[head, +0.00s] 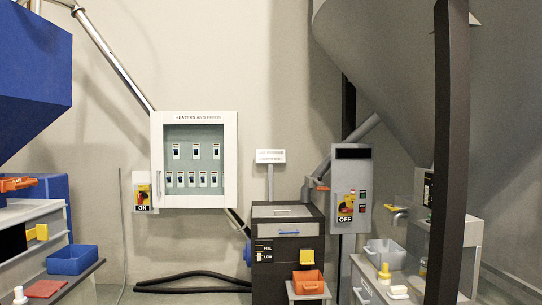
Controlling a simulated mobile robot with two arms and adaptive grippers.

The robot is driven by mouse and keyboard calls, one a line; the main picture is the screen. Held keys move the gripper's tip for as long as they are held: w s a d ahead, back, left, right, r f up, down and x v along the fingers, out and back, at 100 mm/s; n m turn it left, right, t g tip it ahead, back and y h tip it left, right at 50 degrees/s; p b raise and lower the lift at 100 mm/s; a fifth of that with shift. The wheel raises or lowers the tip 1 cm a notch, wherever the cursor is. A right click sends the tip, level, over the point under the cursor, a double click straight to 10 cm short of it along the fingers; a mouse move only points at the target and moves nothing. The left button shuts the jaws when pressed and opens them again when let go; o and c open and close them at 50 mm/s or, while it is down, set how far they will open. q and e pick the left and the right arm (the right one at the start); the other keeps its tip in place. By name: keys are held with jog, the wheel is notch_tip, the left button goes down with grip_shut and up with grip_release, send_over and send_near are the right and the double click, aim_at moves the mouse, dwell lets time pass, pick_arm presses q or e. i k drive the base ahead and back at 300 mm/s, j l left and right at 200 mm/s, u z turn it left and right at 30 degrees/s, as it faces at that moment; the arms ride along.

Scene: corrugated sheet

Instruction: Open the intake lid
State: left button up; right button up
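A dark floor-standing box (286,262) stands at the middle, against the wall. Its top is a light grey panel (270,211), which looks like the intake lid and lies shut. The box's front carries small switches and labels that read FILL and LOW. A sign on a post (270,157) stands behind the box; its text is too small to read surely. Neither of my grippers shows in the head view.
A white cabinet (157,165) labelled HEATERS AND FEEDS hangs left of the box. A grey control box (348,165) marked OFF stands right. An orange bin (308,282) is before the dark box. A dark post (447,150) blocks the right side. Black hoses (190,277) lie left.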

aim_at(276, 211)
jog(key=z, duration=0.4)
jog(key=i+j+z, duration=0.1)
jog(key=z, duration=0.35)
jog(key=j+z, duration=0.15)
jog(key=z, duration=0.25)
jog(key=j+z, duration=0.1)
jog(key=z, duration=0.35)
jog(key=j+z, duration=0.1)
jog(key=z, duration=0.3)
jog(key=j+z, duration=0.2)
jog(key=j, duration=0.2)
jog(key=k+j+z, duration=0.25)
jog(key=j+z, duration=0.2)
jog(key=j, duration=0.25)
jog(key=k+j+z, duration=0.25)
jog(key=j+z, duration=0.2)
jog(key=j, duration=0.2)
jog(key=k+j, duration=0.6)
jog(key=j, duration=0.25)
jog(key=z, duration=0.25)
jog(key=u, duration=2.4)
